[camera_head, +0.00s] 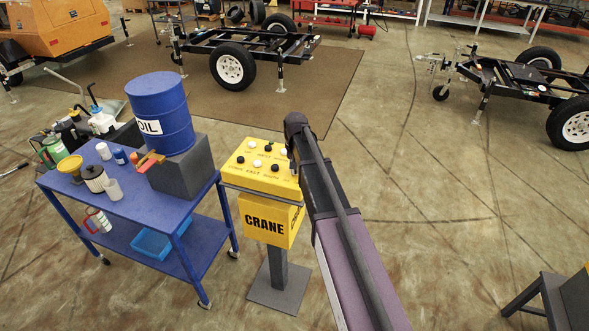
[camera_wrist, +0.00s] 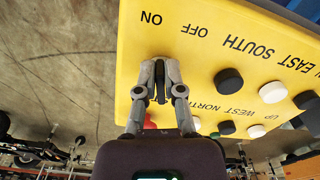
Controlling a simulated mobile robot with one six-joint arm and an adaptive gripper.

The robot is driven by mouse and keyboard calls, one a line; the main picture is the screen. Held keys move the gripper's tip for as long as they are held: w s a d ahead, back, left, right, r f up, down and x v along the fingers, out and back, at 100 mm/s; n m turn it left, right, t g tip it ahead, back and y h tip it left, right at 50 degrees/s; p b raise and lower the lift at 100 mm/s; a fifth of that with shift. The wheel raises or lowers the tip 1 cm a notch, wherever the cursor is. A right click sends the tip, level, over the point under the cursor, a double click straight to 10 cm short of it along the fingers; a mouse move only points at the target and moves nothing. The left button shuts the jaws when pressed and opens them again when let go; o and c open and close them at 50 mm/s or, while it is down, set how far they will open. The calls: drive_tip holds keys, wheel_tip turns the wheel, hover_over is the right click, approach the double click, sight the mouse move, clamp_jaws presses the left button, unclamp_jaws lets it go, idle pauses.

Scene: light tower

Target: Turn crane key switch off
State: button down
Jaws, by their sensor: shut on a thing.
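The yellow crane control box (camera_head: 262,168) stands on a grey post in the middle of the head view, with black and white buttons on its sloped top. In the wrist view its panel (camera_wrist: 220,60) shows upside-down labels, with ON and OFF near my gripper. My gripper (camera_wrist: 160,70) is shut on the dark key switch (camera_wrist: 161,88) beside these labels. The fingers hide most of the switch, so I cannot tell which label it points to. A red button (camera_wrist: 150,122) shows partly behind the fingers. In the head view my arm covers the panel's right edge.
A blue cart (camera_head: 190,205) with an oil drum (camera_head: 160,112) and small containers stands left of the crane box. Black trailer frames (camera_head: 250,52) stand behind. A dark stand (camera_head: 555,300) is at the lower right.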

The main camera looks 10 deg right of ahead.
drive_tip(key=shift+d+n, duration=0.1)
drive_tip(key=shift+n, duration=1.1)
drive_tip(key=c, duration=0.8)
unclamp_jaws()
drive_tip(key=shift+o, duration=0.2)
